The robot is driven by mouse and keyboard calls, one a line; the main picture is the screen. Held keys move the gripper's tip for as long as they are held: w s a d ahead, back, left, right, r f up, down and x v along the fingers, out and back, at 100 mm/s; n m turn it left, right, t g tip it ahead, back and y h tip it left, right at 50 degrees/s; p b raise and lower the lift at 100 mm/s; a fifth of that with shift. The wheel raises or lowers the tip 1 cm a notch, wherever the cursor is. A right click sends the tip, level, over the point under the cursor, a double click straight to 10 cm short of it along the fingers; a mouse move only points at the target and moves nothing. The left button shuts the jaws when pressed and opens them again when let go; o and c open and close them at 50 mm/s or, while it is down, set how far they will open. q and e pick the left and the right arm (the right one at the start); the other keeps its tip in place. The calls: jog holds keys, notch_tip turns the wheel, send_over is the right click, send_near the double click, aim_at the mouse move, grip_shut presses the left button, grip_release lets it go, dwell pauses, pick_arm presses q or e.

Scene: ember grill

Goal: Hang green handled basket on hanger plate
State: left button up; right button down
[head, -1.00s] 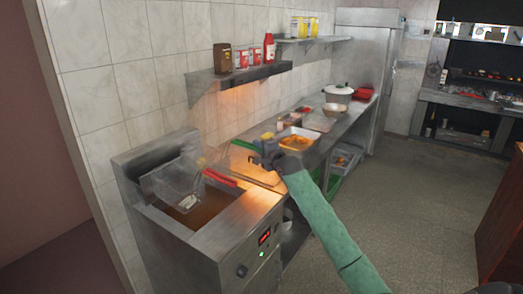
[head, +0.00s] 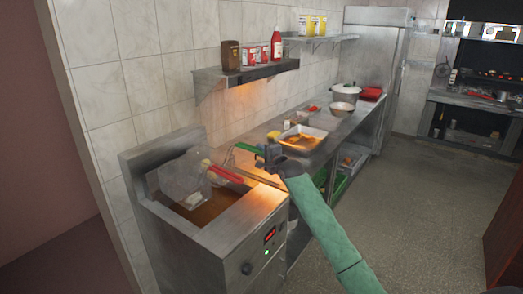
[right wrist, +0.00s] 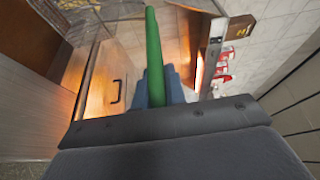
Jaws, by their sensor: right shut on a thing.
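My right gripper (head: 266,154) is shut on the green handle (head: 248,149) of a basket, above the counter just right of the fryer. In the right wrist view the green handle (right wrist: 153,50) runs straight out from between the fingers, and wire mesh (right wrist: 78,14) shows at the upper left. In the head view a pale mesh basket (head: 182,176) is over the fryer's oil, near a red handle (head: 225,174); I cannot tell clearly which mesh belongs to which handle. The fryer's raised steel back panel (head: 140,160) stands against the wall; I cannot clearly pick out a hanger plate. My left gripper is out of view.
The fryer (head: 245,215) stands at the front left. A wall shelf (head: 245,74) with bottles and boxes overhangs the counter. A tray of food (head: 302,138) and a lidded pot (head: 346,92) stand farther along. The floor (head: 400,200) at the right is clear.

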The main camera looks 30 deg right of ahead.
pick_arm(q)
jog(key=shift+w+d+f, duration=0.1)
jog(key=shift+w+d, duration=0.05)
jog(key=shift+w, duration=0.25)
pick_arm(e)
jog(key=shift+f, duration=0.15)
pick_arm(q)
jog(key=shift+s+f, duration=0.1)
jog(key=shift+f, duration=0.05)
pick_arm(e)
jog(key=shift+f, duration=0.4)
jog(key=c, duration=1.4)
grip_release()
jog(key=shift+o, duration=0.2)
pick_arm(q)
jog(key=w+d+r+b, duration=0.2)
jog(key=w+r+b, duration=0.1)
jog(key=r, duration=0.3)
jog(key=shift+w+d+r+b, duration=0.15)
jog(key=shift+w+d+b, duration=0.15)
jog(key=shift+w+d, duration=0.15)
pick_arm(e)
jog(key=s, duration=0.7)
jog(key=shift+s, duration=0.4)
